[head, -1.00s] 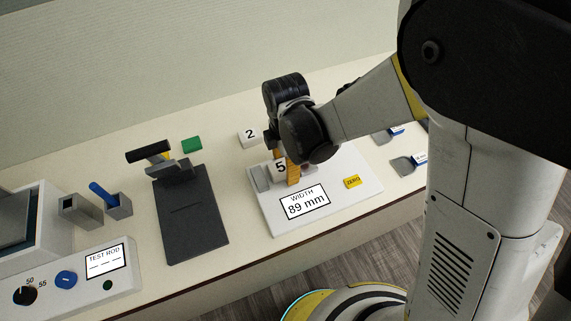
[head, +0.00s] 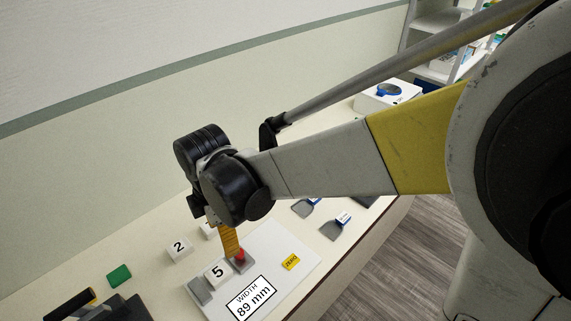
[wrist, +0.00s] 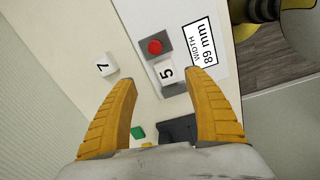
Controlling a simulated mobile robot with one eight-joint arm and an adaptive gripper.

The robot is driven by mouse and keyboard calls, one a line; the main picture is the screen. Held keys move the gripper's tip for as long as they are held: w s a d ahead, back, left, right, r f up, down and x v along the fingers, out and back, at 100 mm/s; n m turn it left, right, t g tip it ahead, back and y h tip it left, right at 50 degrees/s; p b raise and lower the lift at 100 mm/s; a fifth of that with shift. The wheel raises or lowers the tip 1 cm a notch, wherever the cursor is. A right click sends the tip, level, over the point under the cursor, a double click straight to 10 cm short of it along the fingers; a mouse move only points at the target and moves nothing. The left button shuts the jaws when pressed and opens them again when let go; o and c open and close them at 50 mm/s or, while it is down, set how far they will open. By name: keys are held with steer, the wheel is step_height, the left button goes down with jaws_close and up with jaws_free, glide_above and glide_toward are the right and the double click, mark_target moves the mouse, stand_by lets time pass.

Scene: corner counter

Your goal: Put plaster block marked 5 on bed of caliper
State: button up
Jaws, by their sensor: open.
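The white plaster block marked 5 (head: 217,273) sits on the white bed of the caliper (head: 284,243), between its two grey jaws. In the wrist view the block (wrist: 166,72) shows between my finger lines, beside the grey jaw with the red button (wrist: 155,46). The caliper display (head: 251,298) reads WIDTH 89 mm. My gripper (head: 234,252) has orange fingers; in the wrist view they are spread apart with nothing held (wrist: 160,66). In the head view the fingers overlap the red-button jaw; their height above it is hard to tell.
A white block marked 2 (head: 179,250) and a green block (head: 119,275) lie left of the caliper. Another white block (head: 207,231) is partly hidden behind my gripper; a block reading 7 (wrist: 107,63) shows in the wrist view.

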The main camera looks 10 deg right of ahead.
steer(key=s+d+r+m+t, duration=0.2)
steer(key=d+r+m, duration=0.1)
steer(key=d+m, duration=0.4)
steer(key=s+d+r+m+t, duration=0.2)
steer(key=d+r+m, duration=0.1)
steer(key=d+m, duration=0.4)
steer(key=s+d+r+m+t, duration=0.2)
steer(key=d+r+m, duration=0.1)
steer(key=d+m, duration=0.5)
steer(key=shift+d+r+t, duration=0.3)
steer(key=shift+d, duration=0.25)
